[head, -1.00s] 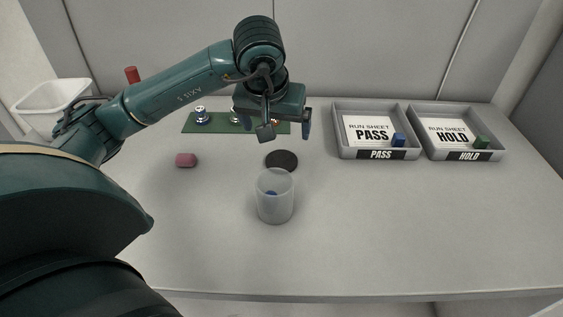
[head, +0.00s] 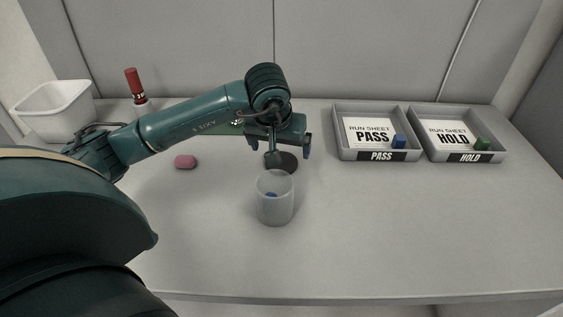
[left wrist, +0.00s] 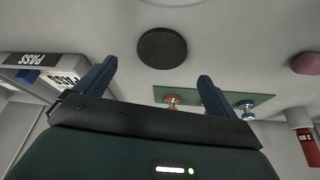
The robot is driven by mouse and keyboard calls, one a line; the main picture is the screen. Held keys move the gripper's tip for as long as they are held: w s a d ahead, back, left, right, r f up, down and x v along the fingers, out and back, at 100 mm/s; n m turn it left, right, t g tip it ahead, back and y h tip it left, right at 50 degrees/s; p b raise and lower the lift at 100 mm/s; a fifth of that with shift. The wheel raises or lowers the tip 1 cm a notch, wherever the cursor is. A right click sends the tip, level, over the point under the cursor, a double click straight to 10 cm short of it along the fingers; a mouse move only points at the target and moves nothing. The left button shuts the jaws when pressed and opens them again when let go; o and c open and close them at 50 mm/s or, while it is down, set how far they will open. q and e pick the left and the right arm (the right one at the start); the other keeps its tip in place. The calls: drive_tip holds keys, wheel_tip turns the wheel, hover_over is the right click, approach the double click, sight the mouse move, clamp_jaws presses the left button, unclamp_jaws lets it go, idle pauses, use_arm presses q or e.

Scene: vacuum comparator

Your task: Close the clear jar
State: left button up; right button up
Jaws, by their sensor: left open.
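The clear jar (head: 275,205) stands upright and open on the table, with a small blue object (head: 271,195) inside. A dark round disc, seemingly its lid (head: 288,164), lies flat on the table just behind it. My gripper or arm hides part of the lid in the head view. My left gripper (head: 280,152) is open and empty, low above the table near the lid. In the left wrist view the whole lid (left wrist: 162,48) shows beyond the spread blue fingers (left wrist: 158,77), apart from them. My right gripper is out of view.
The PASS tray (head: 346,152) and HOLD tray (head: 431,153) stand at the back right. A red-topped bottle (head: 135,87) and white bin (head: 54,104) stand at back left. A green mat (left wrist: 190,104) lies behind my gripper. The front table is clear.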

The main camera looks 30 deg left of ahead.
use_arm(q)
drive_tip(key=x, duration=0.5)
drive_tip(key=shift+a, duration=0.1)
drive_tip(key=shift+c, duration=0.3)
drive_tip(key=c, duration=1)
wheel_tip(320, 180, up, 10)
drive_tip(key=shift+r, duration=0.1)
